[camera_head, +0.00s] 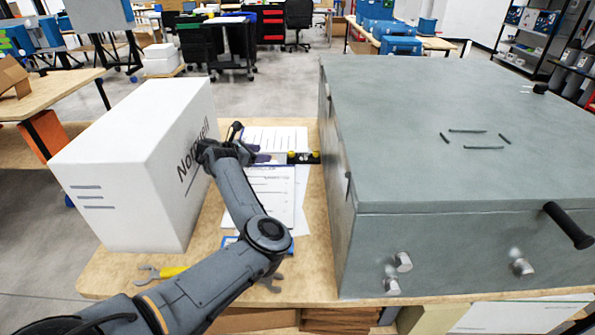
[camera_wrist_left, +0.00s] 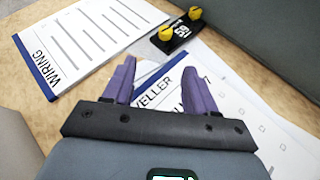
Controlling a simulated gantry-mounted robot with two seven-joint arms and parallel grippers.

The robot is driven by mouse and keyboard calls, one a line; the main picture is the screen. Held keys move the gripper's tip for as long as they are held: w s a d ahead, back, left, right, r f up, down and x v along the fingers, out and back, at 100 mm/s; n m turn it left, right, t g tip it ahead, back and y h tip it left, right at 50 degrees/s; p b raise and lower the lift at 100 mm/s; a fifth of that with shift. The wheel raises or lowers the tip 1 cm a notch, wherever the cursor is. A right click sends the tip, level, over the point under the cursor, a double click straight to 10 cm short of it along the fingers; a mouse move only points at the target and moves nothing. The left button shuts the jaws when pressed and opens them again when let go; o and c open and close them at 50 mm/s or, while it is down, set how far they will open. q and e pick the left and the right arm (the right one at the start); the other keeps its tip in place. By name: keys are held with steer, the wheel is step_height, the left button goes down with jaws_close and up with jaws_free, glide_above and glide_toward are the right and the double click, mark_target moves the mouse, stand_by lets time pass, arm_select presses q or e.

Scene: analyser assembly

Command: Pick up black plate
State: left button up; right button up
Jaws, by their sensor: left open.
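The black plate (camera_head: 303,158) lies on the wooden table between the white box and the large grey case. It has a yellow knob near each end and white markings. In the left wrist view the black plate (camera_wrist_left: 179,32) is near the top, beyond the fingertips. My left gripper (camera_head: 263,157) is just left of the plate in the head view, above the papers. In the left wrist view its purple fingers (camera_wrist_left: 158,72) are apart with nothing held between them. My right gripper is not in view.
A tall white box (camera_head: 135,165) stands left of my left arm. The large grey case (camera_head: 450,130) stands close to the plate's right. Printed sheets (camera_head: 272,190) lie under the gripper, and a wiring booklet (camera_wrist_left: 90,40) lies beside the plate.

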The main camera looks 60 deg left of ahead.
mark_target(291, 152)
arm_select(q)
steer(key=shift+w+a+f+n+t+b, duration=0.2)
steer(key=shift+w+f+n+t+b, duration=0.1)
steer(key=shift+w+f+n, duration=0.15)
steer(key=shift+w+f, duration=0.2)
steer(key=shift+w, duration=0.05)
steer(key=b+x, duration=0.2)
steer(key=x, duration=0.2)
steer(key=shift+w+d+f, duration=0.1)
steer(key=shift+w+d, duration=0.05)
steer(key=shift+w, duration=0.05)
steer(key=shift+w+f, duration=0.15)
steer(key=shift+w, duration=0.4)
steer(key=b+x, duration=0.3)
steer(key=x, duration=0.1)
steer(key=shift+w+d+r, duration=0.15)
steer(key=shift+d+r, duration=0.05)
steer(key=shift+r, duration=0.1)
steer(key=shift+w+a+f, duration=0.1)
steer(key=shift+w, duration=0.55)
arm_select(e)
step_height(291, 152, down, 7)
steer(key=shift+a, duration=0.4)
arm_select(q)
steer(key=shift+c, duration=0.5)
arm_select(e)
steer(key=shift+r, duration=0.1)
